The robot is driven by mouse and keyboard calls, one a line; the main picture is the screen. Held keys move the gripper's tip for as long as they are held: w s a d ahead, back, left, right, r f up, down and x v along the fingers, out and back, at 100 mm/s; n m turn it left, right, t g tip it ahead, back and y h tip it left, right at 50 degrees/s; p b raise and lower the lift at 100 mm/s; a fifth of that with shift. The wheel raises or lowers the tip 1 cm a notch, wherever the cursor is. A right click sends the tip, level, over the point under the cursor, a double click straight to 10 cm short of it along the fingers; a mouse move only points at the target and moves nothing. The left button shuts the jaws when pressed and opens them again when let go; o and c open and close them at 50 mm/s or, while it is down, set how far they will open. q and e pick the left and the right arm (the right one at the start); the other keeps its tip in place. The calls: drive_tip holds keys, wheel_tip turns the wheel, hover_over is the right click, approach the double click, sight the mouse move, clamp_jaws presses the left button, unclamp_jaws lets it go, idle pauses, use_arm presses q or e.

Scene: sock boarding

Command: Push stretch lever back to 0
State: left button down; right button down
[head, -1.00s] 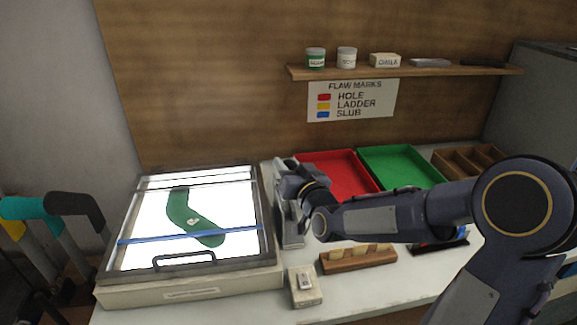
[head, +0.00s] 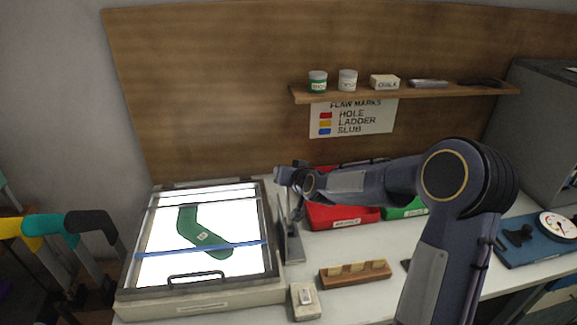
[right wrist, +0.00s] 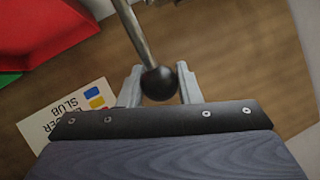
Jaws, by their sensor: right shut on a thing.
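The stretch lever ends in a round black knob (right wrist: 160,83) on a metal rod, seen close up in the right wrist view. My right gripper (right wrist: 161,90) is shut on the knob, with one pale finger on each side of it. In the head view my right gripper (head: 284,176) is at the upper right corner of the light box (head: 200,300), above the grey lever stand (head: 291,245). The knob and any scale marks cannot be made out there. A green sock (head: 203,238) lies on the lit panel, under a blue band (head: 170,252). My left gripper is not in view.
My right forearm passes in front of the red tray (head: 335,213) and green tray (head: 403,211). A wooden block holder (head: 355,276) and a small switch box (head: 306,303) stand on the table front. A shelf (head: 400,92) is above. A dial gauge (head: 557,226) sits at right.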

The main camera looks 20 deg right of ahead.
drive_tip(key=shift+w+d+f+g, duration=0.1)
drive_tip(key=shift+w+f+g, duration=0.1)
drive_tip(key=shift+w, duration=0.25)
drive_tip(key=shift+w+d+f+g, duration=0.1)
drive_tip(key=shift+w+g, duration=0.1)
drive_tip(key=shift+w, duration=0.2)
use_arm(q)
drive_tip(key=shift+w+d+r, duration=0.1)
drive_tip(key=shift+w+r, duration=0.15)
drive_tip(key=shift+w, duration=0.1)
use_arm(e)
drive_tip(key=shift+w+d+f, duration=0.2)
drive_tip(key=shift+w+f, duration=0.15)
drive_tip(key=shift+w, duration=0.4)
drive_tip(key=c, duration=1)
unclamp_jaws()
drive_tip(key=shift+w, duration=0.1)
drive_tip(key=shift+c, duration=0.2)
use_arm(q)
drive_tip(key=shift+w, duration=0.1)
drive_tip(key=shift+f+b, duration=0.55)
drive_tip(key=shift+b, duration=0.15)
use_arm(e)
drive_tip(key=v, duration=0.8)
drive_tip(key=shift+f, duration=0.1)
